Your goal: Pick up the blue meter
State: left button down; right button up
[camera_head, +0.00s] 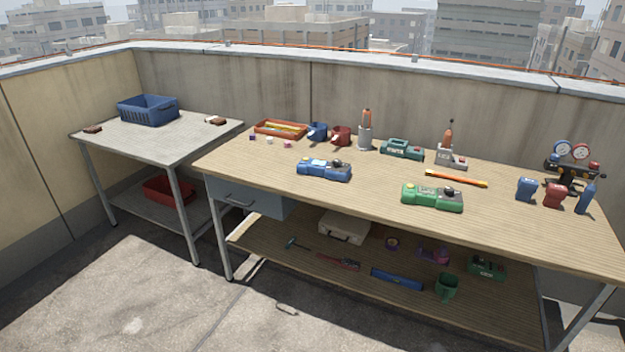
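A blue boxy device (324,170) with a pale label and a dark knob lies on the left half of the long wooden workbench (330,201); it may be the blue meter. A smaller upright blue unit (526,188) stands at the bench's right end and could also be a meter; I cannot tell which for sure. Both are uncovered. Neither of my grippers is in view.
A green device (432,197), a dark green device (402,149) and an orange-yellow stick (456,178) lie on the bench. A red unit (554,195) and a gauge set (572,163) stand at right. A grey side table (165,142) bears a blue basket (148,110).

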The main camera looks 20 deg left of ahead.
aim_at(326, 169)
jog(key=u, duration=0.7)
jog(key=i, duration=0.6)
jog(key=u, duration=0.9)
jog(key=i, duration=0.95)
jog(key=z, duration=0.15)
